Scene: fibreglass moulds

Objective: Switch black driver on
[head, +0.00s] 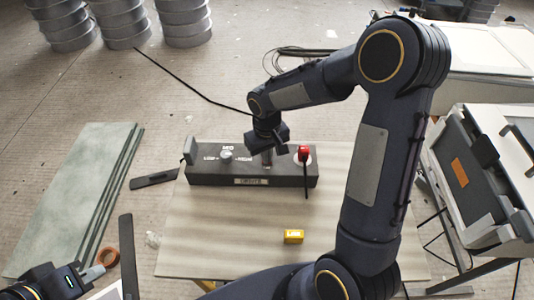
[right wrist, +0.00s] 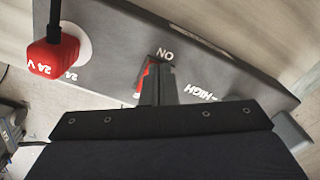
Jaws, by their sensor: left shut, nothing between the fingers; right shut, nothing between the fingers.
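The black driver (head: 215,178) is a long dark box on the table, with a light knob (head: 226,155) on its top and a label on its front. My right gripper (head: 267,160) is shut and empty, pointing down over the top right of the driver. In the right wrist view its fingertips (right wrist: 160,82) are at a red switch (right wrist: 147,76) by the "ON" marking and partly hide it; I cannot tell whether they touch. A red 24 V plug (right wrist: 52,55) sits beside it on a white disc. My left gripper (head: 98,272) is shut and empty at the lower left.
The driver stands on a pale table (head: 225,225) with a yellow block (head: 293,237) in front. A dark cable hangs from the red plug (head: 304,152). Green-grey sheets (head: 75,190) lie left. A white-and-grey case (head: 480,170) stands right. The table's front middle is mostly clear.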

